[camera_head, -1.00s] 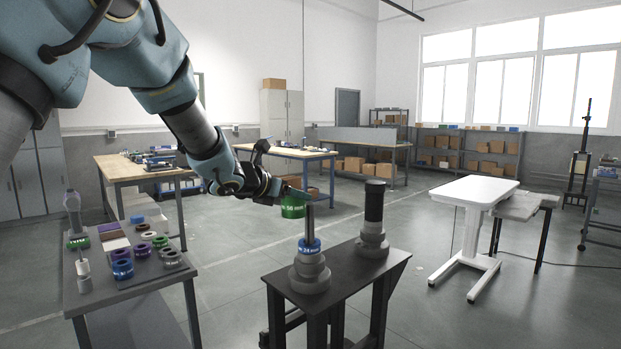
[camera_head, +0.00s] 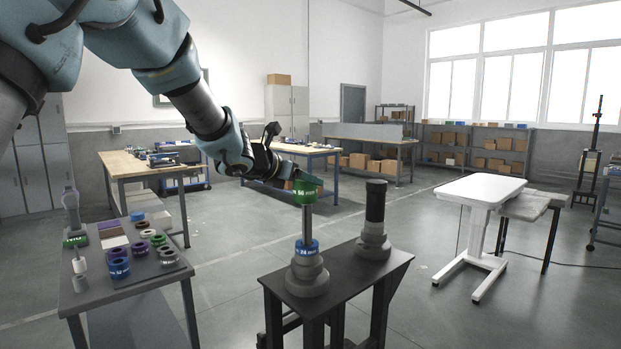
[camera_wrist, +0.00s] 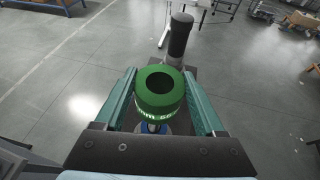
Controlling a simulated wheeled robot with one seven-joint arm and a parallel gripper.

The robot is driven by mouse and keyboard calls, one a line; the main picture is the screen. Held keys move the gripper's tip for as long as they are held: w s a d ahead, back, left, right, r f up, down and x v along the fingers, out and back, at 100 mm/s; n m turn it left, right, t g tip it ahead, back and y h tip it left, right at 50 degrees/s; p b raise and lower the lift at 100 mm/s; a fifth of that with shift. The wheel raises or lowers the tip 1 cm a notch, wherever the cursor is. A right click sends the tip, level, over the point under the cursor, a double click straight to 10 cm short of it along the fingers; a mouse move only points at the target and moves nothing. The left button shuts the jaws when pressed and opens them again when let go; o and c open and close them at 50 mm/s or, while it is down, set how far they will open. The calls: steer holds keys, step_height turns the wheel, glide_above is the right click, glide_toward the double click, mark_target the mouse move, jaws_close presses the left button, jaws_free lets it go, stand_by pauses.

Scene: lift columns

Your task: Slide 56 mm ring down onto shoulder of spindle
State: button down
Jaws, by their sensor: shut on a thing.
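My gripper (camera_head: 298,184) is shut on a green ring (camera_head: 304,195), the label of which is only partly readable. In the wrist view the ring (camera_wrist: 160,95) sits between the two teal fingers, its dark hole facing the camera. The ring is at the top of the thin grey rod of the left spindle (camera_head: 307,226); I cannot tell whether the rod tip is inside the hole. A blue ring (camera_head: 307,248) sits low on that spindle, above its stepped grey base (camera_head: 307,276). A second spindle (camera_head: 375,203) with a thick black post stands to the right, without a ring.
Both spindles stand on a dark bench (camera_head: 340,278). A grey side table (camera_head: 130,286) at left holds several coloured rings and a small stand. A white table (camera_head: 480,188) stands at right. Floor between them is open.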

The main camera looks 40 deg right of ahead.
steer(key=shift+w+d, duration=0.1)
steer(key=shift+d, duration=0.35)
steer(key=shift+f, duration=0.15)
steer(key=shift+f, duration=0.1)
steer(key=b, duration=0.4)
glide_above(304, 222)
steer(key=d, duration=0.1)
steer(key=shift+w+f, duration=0.1)
steer(key=shift+f, duration=2.6)
steer(key=shift+f+b, duration=2.8)
steer(key=shift+b, duration=0.35)
jaws_free()
steer(key=shift+f, duration=0.1)
